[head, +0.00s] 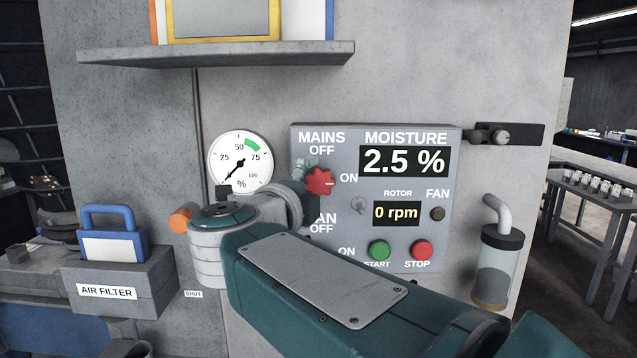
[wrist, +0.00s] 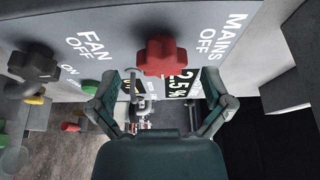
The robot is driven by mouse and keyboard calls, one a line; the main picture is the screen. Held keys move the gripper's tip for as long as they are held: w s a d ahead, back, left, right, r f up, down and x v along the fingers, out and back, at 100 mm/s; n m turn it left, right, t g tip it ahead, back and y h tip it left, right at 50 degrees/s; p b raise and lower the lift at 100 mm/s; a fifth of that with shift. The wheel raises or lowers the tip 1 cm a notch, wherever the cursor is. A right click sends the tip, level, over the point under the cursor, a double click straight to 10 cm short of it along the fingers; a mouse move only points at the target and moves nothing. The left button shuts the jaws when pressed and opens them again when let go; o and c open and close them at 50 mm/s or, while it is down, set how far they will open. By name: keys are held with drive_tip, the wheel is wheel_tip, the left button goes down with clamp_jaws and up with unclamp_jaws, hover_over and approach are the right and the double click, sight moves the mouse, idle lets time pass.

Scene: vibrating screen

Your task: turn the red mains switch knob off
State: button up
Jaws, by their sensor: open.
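The red mains knob (head: 319,181) is a lobed knob on the grey control panel (head: 440,250), below the MAINS OFF label and beside ON. A small pale mark shows on its right side, toward ON. In the wrist view the red knob (wrist: 160,55) stands out from the panel, just beyond and between my fingertips. My gripper (wrist: 164,88) is open, one finger on each side of the knob's line, with no clear contact. In the head view my arm hides most of the gripper and the FAN knob. The black FAN knob (wrist: 34,63) shows in the wrist view.
The panel has a moisture display (head: 404,161) reading 2.5 %, a rotor display (head: 397,213) reading 0 rpm, a green START button (head: 380,250) and a red STOP button (head: 422,250). A round gauge (head: 240,161) is to the left. A shelf (head: 215,54) juts out above.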

sight(316, 185)
drive_tip(key=shift+x, duration=1.5)
drive_tip(key=c, duration=1.1)
